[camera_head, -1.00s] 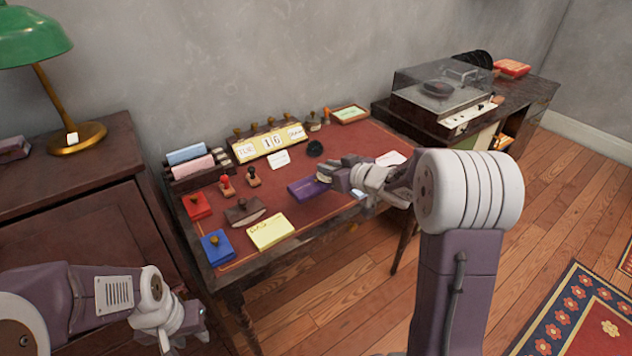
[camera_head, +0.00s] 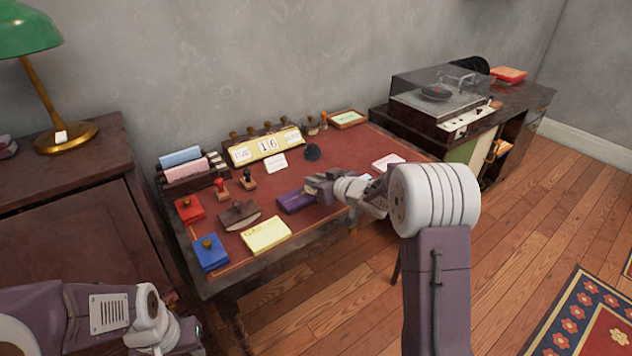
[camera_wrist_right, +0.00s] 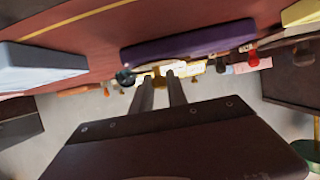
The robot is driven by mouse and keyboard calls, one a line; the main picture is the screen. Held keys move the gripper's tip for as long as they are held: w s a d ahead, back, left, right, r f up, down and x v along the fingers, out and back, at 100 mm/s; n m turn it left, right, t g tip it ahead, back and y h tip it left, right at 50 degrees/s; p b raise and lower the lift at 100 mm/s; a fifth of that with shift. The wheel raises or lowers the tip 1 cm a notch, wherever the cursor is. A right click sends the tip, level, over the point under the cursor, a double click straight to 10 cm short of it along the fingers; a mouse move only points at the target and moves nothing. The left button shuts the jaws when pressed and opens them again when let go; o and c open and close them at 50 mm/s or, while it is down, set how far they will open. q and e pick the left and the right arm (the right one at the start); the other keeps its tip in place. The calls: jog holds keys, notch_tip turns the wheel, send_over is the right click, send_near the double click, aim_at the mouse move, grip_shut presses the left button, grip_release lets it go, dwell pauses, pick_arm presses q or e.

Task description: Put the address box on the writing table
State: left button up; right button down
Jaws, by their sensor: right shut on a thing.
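The address box appears to be the flat purple box (camera_head: 297,201) at the middle of the writing table (camera_head: 345,150). My right gripper (camera_head: 322,186) is at the box's right end and shut on it. The fingers hide that end. In the right wrist view, the purple box (camera_wrist_right: 190,44) lies across in front of the two close fingers (camera_wrist_right: 162,82). The box is at or just above the red table top; I cannot tell if it touches. My left gripper (camera_head: 188,334) is low at the left, away from the table; its jaws are too unclear to read.
A yellow note pad (camera_head: 266,235), a blue box (camera_head: 210,252), a rocker blotter (camera_head: 239,215) and small stamps lie left of the box. A calendar (camera_head: 268,147) stands behind. A pale pad (camera_head: 388,161) lies to the right. A record player (camera_head: 440,95) stands on the right cabinet.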

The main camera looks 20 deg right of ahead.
jog(key=c, duration=1.3)
grip_release()
jog(key=shift+s+d+r, duration=0.1)
jog(key=shift+s+r, duration=0.05)
jog(key=shift+r, duration=0.15)
jog(key=p+v, duration=0.4)
jog(key=v, duration=0.7)
jog(key=s+d+f+m+g+h, duration=0.25)
jog(key=s+f+g+h, duration=0.25)
jog(key=s+f, duration=0.3)
jog(key=s+a+f+m+g, duration=0.1)
jog(key=s+a+f+g, duration=0.1)
jog(key=s, duration=0.6)
jog(key=s+a+f+g, duration=0.3)
jog(key=s+a+g, duration=0.1)
jog(key=s, duration=0.4)
jog(key=shift+a+m+y, duration=0.3)
jog(key=shift+a+m, duration=0.05)
jog(key=shift+a, duration=0.15)
